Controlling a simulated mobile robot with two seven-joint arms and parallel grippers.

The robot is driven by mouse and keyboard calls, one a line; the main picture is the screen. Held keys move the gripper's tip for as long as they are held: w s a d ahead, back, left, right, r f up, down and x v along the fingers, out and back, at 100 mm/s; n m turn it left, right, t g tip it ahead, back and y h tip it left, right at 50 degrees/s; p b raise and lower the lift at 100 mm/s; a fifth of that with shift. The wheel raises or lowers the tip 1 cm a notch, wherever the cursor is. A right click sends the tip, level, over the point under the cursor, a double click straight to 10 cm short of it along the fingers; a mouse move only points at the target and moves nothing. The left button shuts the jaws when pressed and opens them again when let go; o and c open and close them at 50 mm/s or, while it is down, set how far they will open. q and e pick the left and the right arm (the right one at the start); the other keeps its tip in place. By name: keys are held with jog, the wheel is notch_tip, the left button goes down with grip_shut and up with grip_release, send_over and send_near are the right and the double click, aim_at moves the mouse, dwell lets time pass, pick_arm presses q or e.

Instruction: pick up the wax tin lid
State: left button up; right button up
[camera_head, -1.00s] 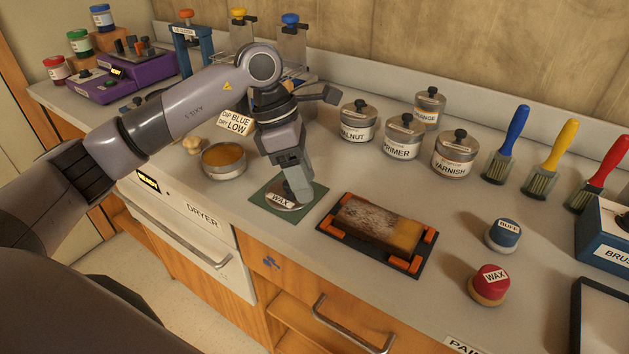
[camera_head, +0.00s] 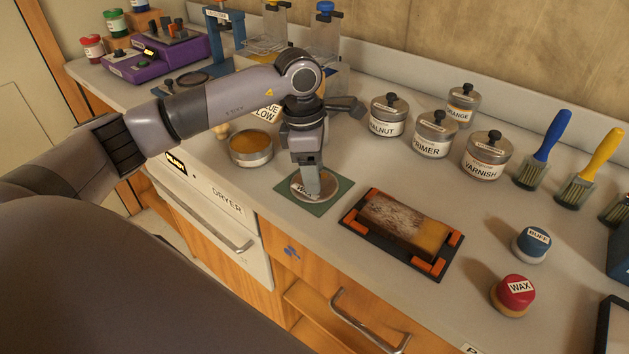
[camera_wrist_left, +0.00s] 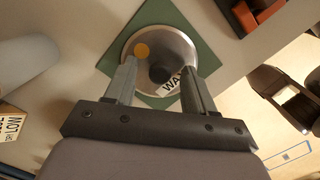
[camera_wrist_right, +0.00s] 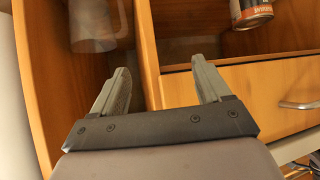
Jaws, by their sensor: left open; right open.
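The wax tin lid (camera_head: 298,184) is a round silver lid with a dark knob and a WAX label. It lies on a green square mat (camera_head: 342,185) on the counter. My left gripper (camera_head: 312,190) points down over it and hides part of it. In the left wrist view, the lid (camera_wrist_left: 180,48) lies below my open left gripper (camera_wrist_left: 159,72), with the knob between the fingertips; I cannot tell if they touch. The open tin (camera_head: 250,146) of amber wax stands to the left. My right gripper (camera_wrist_right: 160,68) is open and empty by wooden compartments.
A wooden block in a black and orange holder (camera_head: 402,228) is right of the mat. Lidded tins (camera_head: 388,115) stand behind, and brushes (camera_head: 541,150) at the right. Red WAX (camera_head: 513,293) and blue BUFF (camera_head: 531,243) pads sit front right. A dryer (camera_head: 210,205) is below the counter.

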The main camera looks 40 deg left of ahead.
pick_arm(q)
grip_shut()
